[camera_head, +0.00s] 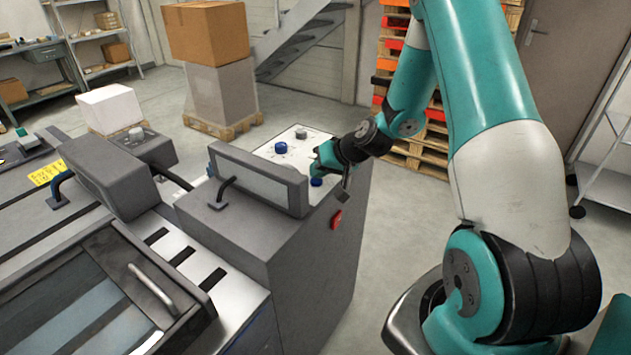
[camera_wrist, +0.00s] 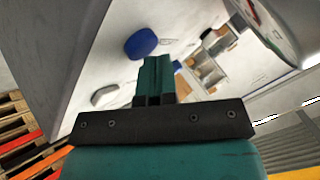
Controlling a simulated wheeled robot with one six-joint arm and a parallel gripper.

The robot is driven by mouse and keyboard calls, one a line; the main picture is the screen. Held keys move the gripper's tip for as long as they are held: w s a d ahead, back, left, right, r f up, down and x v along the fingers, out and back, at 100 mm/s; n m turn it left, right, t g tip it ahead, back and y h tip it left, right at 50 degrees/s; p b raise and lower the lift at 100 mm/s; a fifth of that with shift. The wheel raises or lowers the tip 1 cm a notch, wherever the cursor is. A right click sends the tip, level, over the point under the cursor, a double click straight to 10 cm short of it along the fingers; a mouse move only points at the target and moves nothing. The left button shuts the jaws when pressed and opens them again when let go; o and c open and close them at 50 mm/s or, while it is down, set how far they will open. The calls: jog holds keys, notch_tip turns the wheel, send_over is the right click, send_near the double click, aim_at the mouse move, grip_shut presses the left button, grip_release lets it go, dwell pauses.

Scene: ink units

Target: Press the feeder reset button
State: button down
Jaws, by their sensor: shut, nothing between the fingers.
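A white panel on top of the grey machine bears a blue round control (camera_head: 281,147), a grey round control (camera_head: 301,132) and a second blue control (camera_head: 316,182) nearer the front. No readable label shows which is the feeder reset button. My gripper (camera_head: 318,168) is shut and empty over the right part of the panel, close to the nearer blue control; contact cannot be told. In the wrist view the shut fingers (camera_wrist: 155,78) point towards the panel, with a blue control (camera_wrist: 140,43) beyond them and a grey one (camera_wrist: 105,95) to their left.
A grey raised housing (camera_head: 258,180) stands along the panel's near-left side. A red control (camera_head: 336,218) sits on the machine's side. A round gauge (camera_wrist: 270,25) shows at the wrist view's upper right. Pallets (camera_head: 425,150) stand behind my arm.

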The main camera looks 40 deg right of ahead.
jog(key=shift+f, duration=0.2)
jog(key=shift+r, duration=0.15)
dwell(0.3)
jog(key=shift+r+p, duration=0.4)
jog(key=shift+r, duration=0.3)
jog(key=shift+r, duration=0.1)
notch_tip(320, 180, up, 5)
jog(key=p, duration=0.3)
jog(key=shift+p, duration=0.35)
dwell(0.4)
